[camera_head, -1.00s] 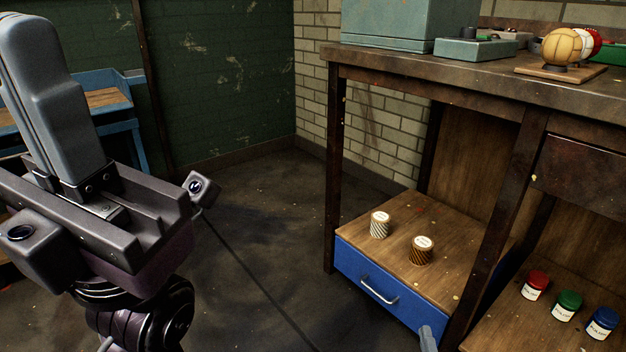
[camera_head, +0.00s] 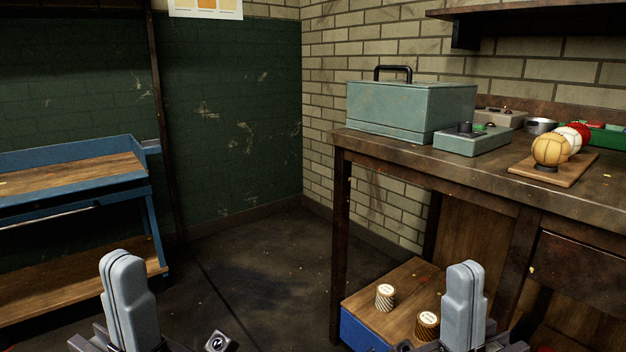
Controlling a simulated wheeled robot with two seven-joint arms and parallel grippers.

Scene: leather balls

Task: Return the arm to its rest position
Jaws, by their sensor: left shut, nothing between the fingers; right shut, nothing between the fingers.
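My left gripper (camera_head: 128,300) stands upright at the bottom left, its grey fingers shut together with nothing between them. It is over the open floor, apart from any object. My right gripper (camera_head: 464,300) stands upright at the bottom right, also shut and empty. In the picture it overlaps the right part of the blue drawer unit (camera_head: 362,335); it holds nothing. The lower parts of both arms are cut off by the bottom edge.
A workbench (camera_head: 400,160) at right carries a teal metal box (camera_head: 408,108), a smaller teal box (camera_head: 471,140) and leather balls on a wooden board (camera_head: 546,173). Two thread spools (camera_head: 384,297) (camera_head: 427,325) sit on the drawer unit. A blue bench (camera_head: 75,187) stands left. Floor between is clear.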

